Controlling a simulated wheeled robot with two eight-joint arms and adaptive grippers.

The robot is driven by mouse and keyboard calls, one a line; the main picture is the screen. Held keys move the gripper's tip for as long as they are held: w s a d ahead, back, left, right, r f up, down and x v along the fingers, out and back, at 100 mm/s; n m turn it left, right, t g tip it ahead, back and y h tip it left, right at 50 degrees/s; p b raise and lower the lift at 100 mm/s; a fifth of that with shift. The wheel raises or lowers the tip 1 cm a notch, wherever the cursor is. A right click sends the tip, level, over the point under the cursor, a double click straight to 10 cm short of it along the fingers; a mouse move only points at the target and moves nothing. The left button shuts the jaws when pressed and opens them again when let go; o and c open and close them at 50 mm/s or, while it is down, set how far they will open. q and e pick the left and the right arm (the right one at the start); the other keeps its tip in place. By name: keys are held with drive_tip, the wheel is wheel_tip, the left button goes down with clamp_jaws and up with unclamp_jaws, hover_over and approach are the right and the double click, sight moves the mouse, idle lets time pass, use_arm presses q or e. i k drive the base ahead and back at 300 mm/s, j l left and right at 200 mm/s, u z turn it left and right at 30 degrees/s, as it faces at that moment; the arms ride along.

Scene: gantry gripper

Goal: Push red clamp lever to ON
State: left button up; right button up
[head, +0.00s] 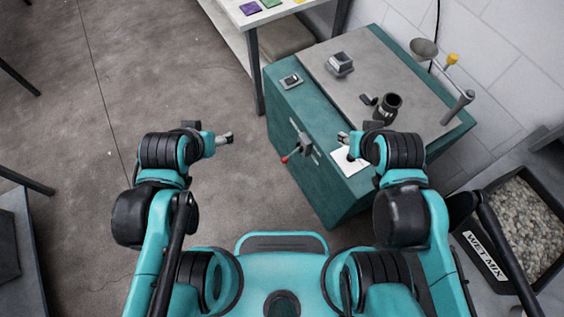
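The clamp lever is a thin rod with a red knob (285,159) at its lower left end. It comes out of a grey metal bracket (302,141) on the front side of the teal cabinet (315,185). No ON or OFF mark is readable. My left gripper (229,138) is held over the floor, left of the red knob and apart from it. My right gripper (343,137) is right of the bracket, near the cabinet's front edge by a white sheet (349,161). Both grippers are too small to tell whether they are open. Neither appears to hold anything.
A white table (240,20) stands behind. A gravel bin (515,230) is at right.

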sight(284, 160)
drive_tip(key=z, duration=0.25)
drive_tip(key=j+z, duration=0.45)
drive_tip(key=k+j+z, duration=0.2)
drive_tip(key=j+z, duration=0.25)
drive_tip(key=k+j, duration=0.15)
drive_tip(key=j, duration=0.25)
drive_tip(key=k+j+z, duration=0.1)
drive_tip(key=j, duration=0.3)
drive_tip(key=k+j, duration=0.2)
drive_tip(key=j, duration=0.15)
drive_tip(key=k+j+z, duration=0.1)
drive_tip(key=j, duration=0.3)
drive_tip(key=k+j, duration=0.2)
drive_tip(key=j, duration=0.15)
drive_tip(key=k+j+z, duration=0.1)
drive_tip(key=j, duration=0.3)
drive_tip(key=k, duration=0.1)
